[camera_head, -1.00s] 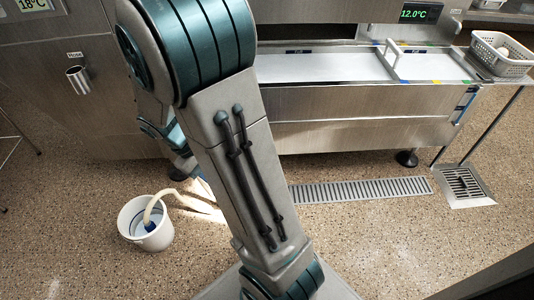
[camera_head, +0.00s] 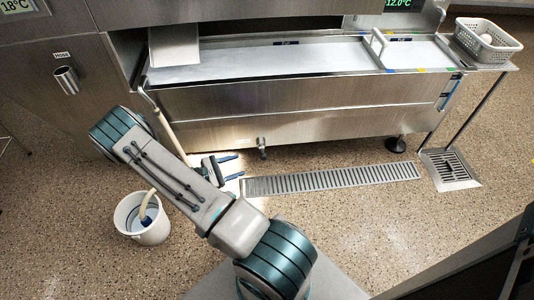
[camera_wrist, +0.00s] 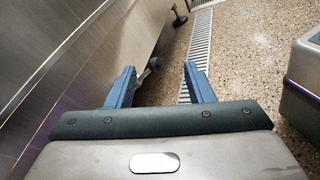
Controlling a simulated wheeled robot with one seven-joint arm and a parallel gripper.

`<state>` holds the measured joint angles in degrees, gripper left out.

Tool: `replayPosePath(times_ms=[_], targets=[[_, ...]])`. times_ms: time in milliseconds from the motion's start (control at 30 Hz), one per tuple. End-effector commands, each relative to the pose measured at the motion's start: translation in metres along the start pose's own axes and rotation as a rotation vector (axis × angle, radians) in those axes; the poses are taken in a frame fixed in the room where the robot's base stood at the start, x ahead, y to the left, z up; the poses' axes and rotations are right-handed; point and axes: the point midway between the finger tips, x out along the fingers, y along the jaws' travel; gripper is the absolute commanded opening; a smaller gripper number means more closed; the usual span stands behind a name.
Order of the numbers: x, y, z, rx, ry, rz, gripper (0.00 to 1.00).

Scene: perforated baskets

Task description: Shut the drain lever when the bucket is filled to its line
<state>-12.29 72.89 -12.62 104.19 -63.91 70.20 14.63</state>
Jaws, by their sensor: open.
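The white bucket (camera_head: 128,232) stands on the floor at the left, with a pale hose (camera_head: 147,203) hanging into it. Something blue shows inside the bucket, but I cannot tell the water level against its line. A small metal drain valve (camera_head: 261,148) sticks out low on the steel tank's front. It also appears in the wrist view as a grey fitting (camera_wrist: 153,66) between my fingertips and beyond them. I cannot make out how its lever is turned. My gripper (camera_head: 238,166) is open and empty, left of the valve, its blue fingers pointing right, also seen in the wrist view (camera_wrist: 159,68).
The steel tank (camera_head: 330,112) fills the back. A floor grating (camera_head: 335,178) runs along its foot to a square drain (camera_head: 450,170) at the right. A perforated basket (camera_head: 488,42) sits on a side stand.

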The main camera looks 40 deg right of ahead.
Motion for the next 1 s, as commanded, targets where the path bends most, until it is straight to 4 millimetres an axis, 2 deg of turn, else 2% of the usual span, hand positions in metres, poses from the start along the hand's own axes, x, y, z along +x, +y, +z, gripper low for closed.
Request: replayPosePath(times_ms=[100, 200, 400, 567, 667, 1000], targets=[[0.014, -0.008, -0.025, -0.073, -0.044, 0.111, 0.48], [0.023, -0.013, -0.041, -0.117, -0.068, 0.188, 0.48], [0.033, -0.020, -0.061, -0.169, -0.088, 0.278, 0.48], [0.041, -0.019, -0.064, -0.176, -0.092, 0.291, 0.48], [0.053, -0.015, -0.063, -0.175, -0.093, 0.290, 0.48], [0.121, 0.004, -0.060, -0.174, -0.092, 0.287, 0.48]])
